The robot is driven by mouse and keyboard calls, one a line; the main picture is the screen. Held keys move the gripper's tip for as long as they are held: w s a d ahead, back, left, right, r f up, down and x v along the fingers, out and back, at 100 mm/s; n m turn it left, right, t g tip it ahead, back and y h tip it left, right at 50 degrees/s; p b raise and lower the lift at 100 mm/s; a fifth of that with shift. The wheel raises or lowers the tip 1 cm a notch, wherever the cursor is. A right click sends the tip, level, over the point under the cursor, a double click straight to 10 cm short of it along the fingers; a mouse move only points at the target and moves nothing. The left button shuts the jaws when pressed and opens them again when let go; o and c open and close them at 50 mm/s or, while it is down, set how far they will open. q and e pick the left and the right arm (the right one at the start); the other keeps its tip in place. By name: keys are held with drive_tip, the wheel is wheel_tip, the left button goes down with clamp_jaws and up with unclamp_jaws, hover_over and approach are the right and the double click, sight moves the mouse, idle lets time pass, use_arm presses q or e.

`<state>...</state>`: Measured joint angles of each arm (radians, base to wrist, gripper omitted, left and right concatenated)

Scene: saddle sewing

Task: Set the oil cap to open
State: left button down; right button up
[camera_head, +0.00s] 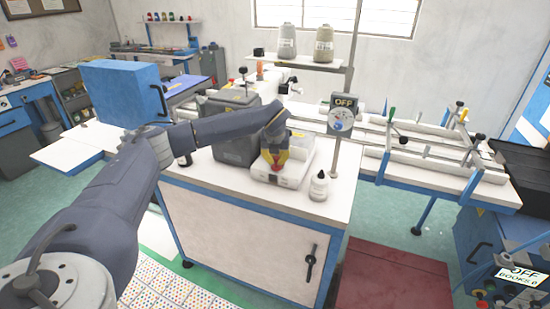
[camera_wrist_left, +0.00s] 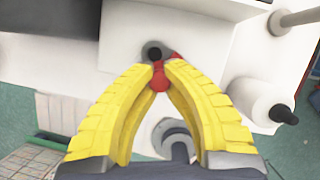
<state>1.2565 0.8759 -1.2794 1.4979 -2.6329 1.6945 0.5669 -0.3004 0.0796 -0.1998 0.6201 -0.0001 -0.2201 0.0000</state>
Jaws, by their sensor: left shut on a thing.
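My left gripper (camera_head: 274,172) has yellow fingers and points down over a white tray-like machine part (camera_head: 297,170) on the white table top. In the left wrist view its fingertips (camera_wrist_left: 160,75) close on a small red rounded piece (camera_wrist_left: 159,82), which appears to be the oil cap. Just beyond the fingertips is a dark round knob (camera_wrist_left: 153,51) with another bit of red beside it. The fingers hide part of the red piece, and I cannot tell how far it is turned. My right gripper is in neither view.
A white bottle with a dark tip (camera_head: 320,187) stands just right of the tray and also shows in the left wrist view (camera_wrist_left: 262,101). A dark grey box (camera_head: 234,128) stands close on the left. A post carries an "OFF" panel (camera_head: 343,118) at the right.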

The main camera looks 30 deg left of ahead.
use_arm(q)
drive_tip(key=n, duration=0.1)
drive_tip(key=d+n+y, duration=0.1)
drive_tip(key=n, duration=0.1)
drive_tip(key=n+g, duration=0.1)
drive_tip(key=shift+w+d+r+n, duration=0.1)
drive_tip(key=shift+d+n, duration=0.2)
drive_tip(key=shift+w+d+n+g+y, duration=0.15)
drive_tip(key=shift+n+g+y, duration=0.15)
drive_tip(key=shift+n, duration=0.55)
drive_tip(key=shift+d+n+g+y, duration=0.2)
drive_tip(key=shift+n+g, duration=0.1)
drive_tip(key=shift+n, duration=0.6)
drive_tip(key=shift+w+d+n+g+y, duration=0.1)
drive_tip(key=shift+d+n+g+y, duration=0.15)
drive_tip(key=shift+n, duration=0.6)
drive_tip(key=shift+a, duration=0.1)
drive_tip(key=c, duration=1.2)
unclamp_jaws()
drive_tip(key=shift+c, duration=0.2)
drive_tip(key=shift+s, duration=0.1)
drive_tip(key=v, duration=1.1)
drive_tip(key=shift+r, duration=0.4)
